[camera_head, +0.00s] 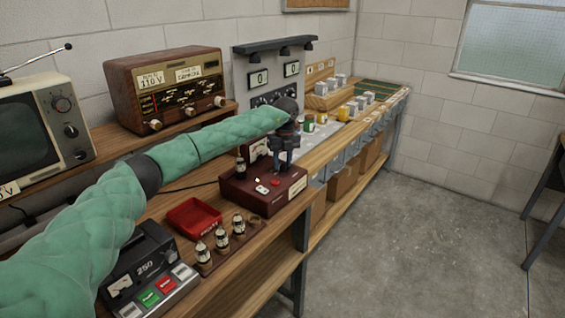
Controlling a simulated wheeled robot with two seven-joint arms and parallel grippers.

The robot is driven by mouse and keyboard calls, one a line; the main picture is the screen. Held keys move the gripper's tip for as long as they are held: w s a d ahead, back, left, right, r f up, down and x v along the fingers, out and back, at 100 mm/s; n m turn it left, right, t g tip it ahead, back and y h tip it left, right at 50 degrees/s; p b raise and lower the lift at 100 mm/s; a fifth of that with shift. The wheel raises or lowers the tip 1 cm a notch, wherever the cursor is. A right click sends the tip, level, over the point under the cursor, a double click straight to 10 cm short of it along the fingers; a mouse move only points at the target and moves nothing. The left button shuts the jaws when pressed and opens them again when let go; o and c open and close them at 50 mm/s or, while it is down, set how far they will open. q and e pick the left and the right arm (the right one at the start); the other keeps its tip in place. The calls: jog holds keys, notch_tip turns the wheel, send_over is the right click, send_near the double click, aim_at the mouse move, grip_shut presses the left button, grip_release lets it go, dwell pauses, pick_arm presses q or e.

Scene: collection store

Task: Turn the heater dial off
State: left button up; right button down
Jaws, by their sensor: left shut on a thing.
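A dark red tester box (256,202) stands on the wooden bench, with a small vacuum tube (241,165) upright at its back left and small controls on its top. My left gripper (283,167) points down at the back right of this box. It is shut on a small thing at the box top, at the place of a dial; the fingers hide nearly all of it. I take this for the heater dial, but its pointer and markings cannot be read. My right gripper is not in view.
A red tray (193,217) and a rack of several tubes (222,241) stand near the box. A black meter unit (143,268) sits at the front left. A brown radio (165,88) and a television (42,130) stand behind. The floor on the right is clear.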

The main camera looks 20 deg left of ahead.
aim_at(284, 163)
pick_arm(q)
jog(key=shift+w+r, duration=0.1)
jog(key=shift+r, duration=0.1)
jog(key=o, duration=0.9)
jog(key=shift+o, duration=0.4)
jog(key=shift+f, duration=0.15)
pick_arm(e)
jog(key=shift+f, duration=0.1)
pick_arm(q)
jog(key=shift+r, duration=0.3)
notch_tip(284, 163, up, 2)
jog(key=shift+b, duration=0.55)
notch_tip(284, 163, up, 4)
jog(key=shift+w+d+f+b, duration=0.1)
jog(key=shift+d+f+b, duration=0.05)
jog(key=shift+b, duration=0.3)
jog(key=shift+r, duration=0.75)
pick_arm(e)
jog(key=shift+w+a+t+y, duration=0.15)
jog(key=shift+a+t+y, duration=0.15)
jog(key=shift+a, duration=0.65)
